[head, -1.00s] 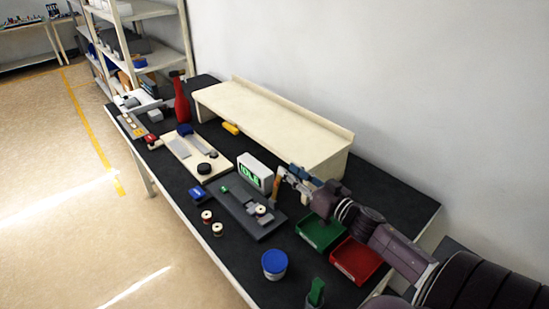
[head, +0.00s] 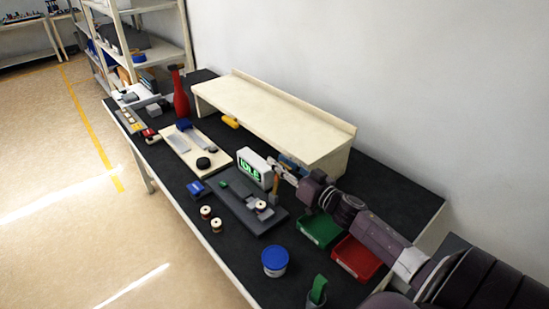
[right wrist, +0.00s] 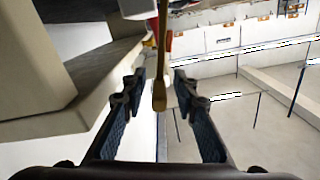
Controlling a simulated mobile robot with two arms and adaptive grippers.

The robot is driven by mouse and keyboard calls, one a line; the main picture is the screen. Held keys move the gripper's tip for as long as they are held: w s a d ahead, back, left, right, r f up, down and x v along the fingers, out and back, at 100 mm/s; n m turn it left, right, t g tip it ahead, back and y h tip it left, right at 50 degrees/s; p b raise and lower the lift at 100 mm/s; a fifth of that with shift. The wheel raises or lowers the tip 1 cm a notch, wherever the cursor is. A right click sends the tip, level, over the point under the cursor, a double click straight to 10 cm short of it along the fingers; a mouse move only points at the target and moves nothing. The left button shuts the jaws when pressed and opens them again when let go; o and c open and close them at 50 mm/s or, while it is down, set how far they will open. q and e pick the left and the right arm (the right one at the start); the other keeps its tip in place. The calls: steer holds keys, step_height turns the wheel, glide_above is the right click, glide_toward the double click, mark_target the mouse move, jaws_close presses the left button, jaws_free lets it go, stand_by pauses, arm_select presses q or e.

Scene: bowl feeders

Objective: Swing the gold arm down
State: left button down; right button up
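The gold arm (head: 276,184) stands upright at the back right end of a dark grey fixture (head: 236,203) on the black table. In the right wrist view the gold arm (right wrist: 160,92) runs down between my fingers. My right gripper (head: 279,169) is just behind the gold arm, close to the display box. It is open, with a gap on each side of the gold arm in the right wrist view (right wrist: 158,80). My left gripper is in neither current view.
A white display box (head: 255,168) with green characters stands behind the fixture. Green (head: 319,230) and red (head: 357,258) trays lie under my right arm. A cream shelf (head: 270,115) stands behind. A blue-lidded tub (head: 275,262) and spools (head: 216,225) are in front.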

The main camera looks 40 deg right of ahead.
steer(key=shift+w+a, duration=0.1)
steer(key=shift+w, duration=1.25)
jaws_close()
